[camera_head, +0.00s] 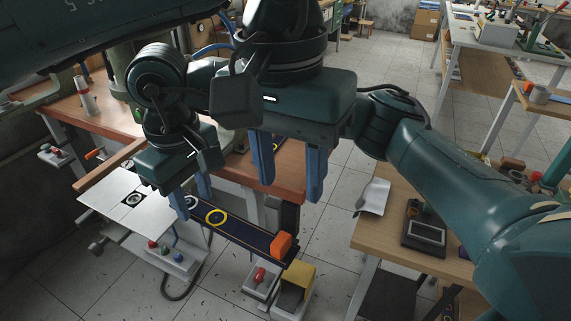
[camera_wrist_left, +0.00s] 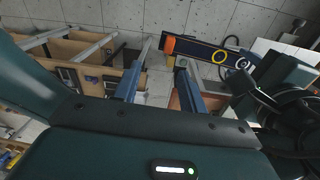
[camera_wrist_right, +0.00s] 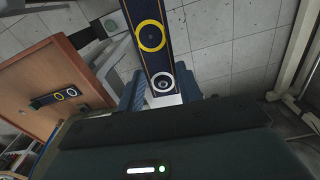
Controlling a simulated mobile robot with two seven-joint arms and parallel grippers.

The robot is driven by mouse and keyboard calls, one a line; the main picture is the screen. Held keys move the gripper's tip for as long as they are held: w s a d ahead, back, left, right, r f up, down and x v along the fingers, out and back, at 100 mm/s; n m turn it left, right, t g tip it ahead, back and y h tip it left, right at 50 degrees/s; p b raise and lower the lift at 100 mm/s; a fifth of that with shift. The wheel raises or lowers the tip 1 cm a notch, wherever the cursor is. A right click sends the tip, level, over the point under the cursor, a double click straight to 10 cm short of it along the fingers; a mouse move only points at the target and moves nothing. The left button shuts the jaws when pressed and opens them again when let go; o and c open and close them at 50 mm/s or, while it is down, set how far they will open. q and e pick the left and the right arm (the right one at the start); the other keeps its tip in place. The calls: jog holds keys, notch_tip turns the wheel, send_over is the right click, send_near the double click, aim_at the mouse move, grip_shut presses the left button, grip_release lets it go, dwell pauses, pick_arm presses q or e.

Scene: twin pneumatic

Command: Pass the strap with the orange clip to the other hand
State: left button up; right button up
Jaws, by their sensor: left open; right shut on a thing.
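The strap (camera_head: 240,230) is a dark blue band with a yellow ring, a white ring and an orange clip (camera_head: 281,245) at its far right end. My right gripper (camera_head: 192,204) is shut on the strap near the white-ring end, and the strap sticks out to the right in the air. In the right wrist view the strap (camera_wrist_right: 158,58) runs up from between the fingers; the clip is out of frame. My left gripper (camera_head: 290,188) is open and empty, above the clip end and apart from it. The left wrist view shows the clip (camera_wrist_left: 168,44) beyond its fingertips.
A wooden-topped workbench (camera_head: 100,118) stands behind the arms; a similar ringed strap (camera_wrist_right: 55,97) lies on it. A white panel (camera_head: 125,205) is at left. A yellow box (camera_head: 295,285) and red button box (camera_head: 260,278) sit below the clip. Another table (camera_head: 400,200) is at right.

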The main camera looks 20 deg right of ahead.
aim_at(285, 241)
pick_arm(q)
jog(key=f, duration=1.2)
jog(key=shift+w+a+f, duration=0.1)
jog(key=shift+w+a, duration=0.05)
jog(key=shift+a, duration=0.05)
jog(key=shift+c, duration=0.3)
grip_shut()
jog(key=shift+d, duration=0.1)
pick_arm(e)
jog(key=o, duration=0.7)
jog(key=shift+w, duration=0.1)
jog(key=o, duration=0.4)
jog(key=shift+c, duration=0.2)
